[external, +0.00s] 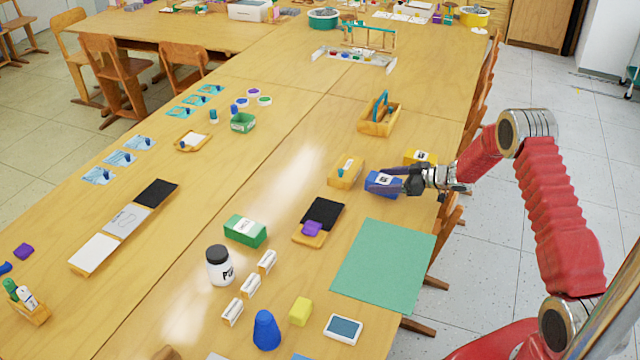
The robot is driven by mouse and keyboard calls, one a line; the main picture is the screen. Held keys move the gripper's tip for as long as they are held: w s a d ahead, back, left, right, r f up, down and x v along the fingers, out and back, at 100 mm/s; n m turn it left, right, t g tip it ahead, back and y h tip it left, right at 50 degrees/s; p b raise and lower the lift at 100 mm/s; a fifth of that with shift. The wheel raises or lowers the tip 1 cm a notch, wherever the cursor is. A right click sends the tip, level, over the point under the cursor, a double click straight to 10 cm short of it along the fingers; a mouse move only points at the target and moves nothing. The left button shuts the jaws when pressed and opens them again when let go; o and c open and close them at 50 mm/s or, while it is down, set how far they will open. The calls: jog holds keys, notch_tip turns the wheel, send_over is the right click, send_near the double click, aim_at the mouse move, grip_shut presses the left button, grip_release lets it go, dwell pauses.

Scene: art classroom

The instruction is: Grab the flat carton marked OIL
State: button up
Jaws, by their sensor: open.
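Several small labelled cartons lie on the wooden table, but their lettering is too small to read, so I cannot tell which is marked OIL. A blue carton (383,190) with a white label lies at my gripper. A yellow carton (411,155) with a white label lies just behind it. A green carton (240,236) with a white label lies farther left. My gripper (376,181) is open, reaching in from the right, with its dark fingers at the blue carton and partly covering it. I cannot tell whether they touch it.
A wooden caddy (378,121) stands behind. A green mat (385,265) lies in front, bare. A black pad with a purple piece (320,214), a white jar (220,267) and a blue cone (266,332) stand left and front.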

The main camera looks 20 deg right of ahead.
aim_at(384, 179)
jog(key=shift+c, duration=0.6)
jog(key=c, duration=1.1)
jog(key=shift+r, duration=0.15)
notch_tip(384, 179, up, 10)
jog(key=shift+f, duration=0.15)
